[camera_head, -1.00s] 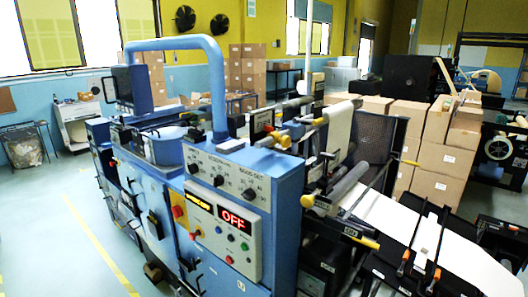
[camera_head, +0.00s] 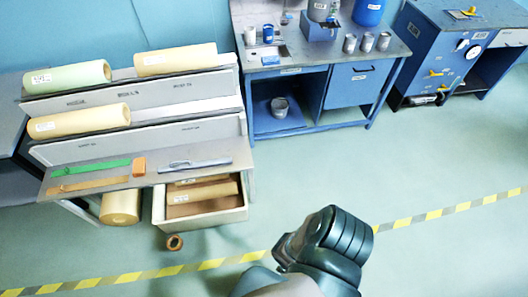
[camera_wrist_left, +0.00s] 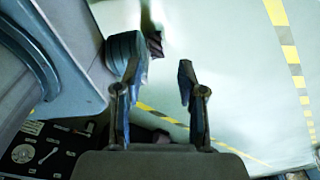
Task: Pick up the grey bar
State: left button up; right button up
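A grey bar (camera_head: 195,163) lies flat on the sloped front ledge of the grey rack in the head view, right of an orange block. It seems to have a raised, handle-like part. My left gripper (camera_wrist_left: 162,78) shows in the left wrist view with its fingers apart and nothing between them, above the pale floor. The grey bar is not visible in that view. A dark ribbed part of one of my arms is at the bottom of the head view, without visible fingers. My right gripper is not in view.
The grey rack (camera_head: 160,92) holds several paper rolls. A green strip (camera_head: 90,171), a tan strip (camera_head: 88,185) and the orange block (camera_head: 139,167) share its ledge. An open drawer (camera_head: 205,212) juts out below.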

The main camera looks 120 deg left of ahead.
aim_at(170, 167)
jog(key=u, duration=4.7)
